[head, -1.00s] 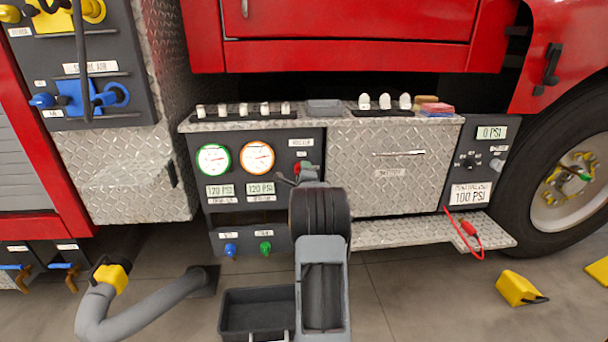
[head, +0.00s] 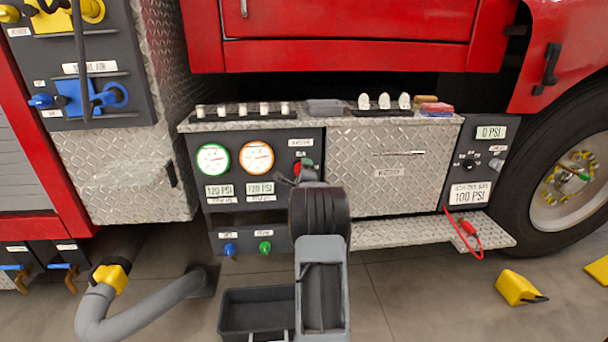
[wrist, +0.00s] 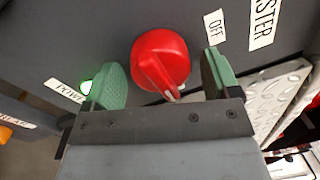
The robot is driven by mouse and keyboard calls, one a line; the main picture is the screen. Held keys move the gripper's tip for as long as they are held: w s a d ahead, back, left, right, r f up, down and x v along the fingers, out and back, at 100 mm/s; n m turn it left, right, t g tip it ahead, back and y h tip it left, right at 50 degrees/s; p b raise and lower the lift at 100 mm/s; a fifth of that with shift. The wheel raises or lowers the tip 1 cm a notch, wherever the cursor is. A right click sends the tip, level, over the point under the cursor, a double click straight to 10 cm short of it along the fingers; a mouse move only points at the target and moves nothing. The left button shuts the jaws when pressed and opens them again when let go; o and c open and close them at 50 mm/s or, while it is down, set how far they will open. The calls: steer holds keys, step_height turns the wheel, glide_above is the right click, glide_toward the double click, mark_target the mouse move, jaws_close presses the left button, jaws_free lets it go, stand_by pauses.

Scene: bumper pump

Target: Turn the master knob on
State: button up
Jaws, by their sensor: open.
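The master knob (wrist: 160,62) is a round red knob with a raised grip bar and a small white mark at its lower right end. It sits on the dark pump panel. A label reading OFF (wrist: 215,26) and one reading MASTER (wrist: 264,20) are to its right in the wrist view. My gripper (wrist: 163,72) is open, with one green finger pad on each side of the knob. Gaps show between the pads and the knob. In the head view my gripper (head: 301,174) is at the panel, and only a little red of the knob (head: 306,162) shows past it.
A lit green light (wrist: 86,87) is beside the POWER label (wrist: 63,90). Two gauges (head: 256,158) are left of my gripper. A diamond-plate door (head: 395,172) is to the right. A black bin (head: 257,312) and a grey hose (head: 150,305) are on the floor.

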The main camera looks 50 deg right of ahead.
steer(key=p+v, duration=0.2)
steer(key=v, duration=1.1)
steer(key=shift+s+a+p, duration=0.3)
steer(key=shift+r, duration=0.15)
steer(key=w+a+r+n+g+y+p, duration=0.3)
steer(key=a+r+n+y+p, duration=0.5)
steer(key=a+r+n+p, duration=1)
steer(key=s+a+r+n+g+y+p, duration=0.4)
steer(key=s+a+r+n+g+p, duration=0.3)
steer(key=s+a+r+n+p, duration=0.4)
steer(key=s+a+r+p, duration=0.4)
steer(key=s+a, duration=0.1)
steer(key=a, duration=0.3)
steer(key=shift+s+a+r+g, duration=0.3)
steer(key=shift+s+r+g, duration=0.1)
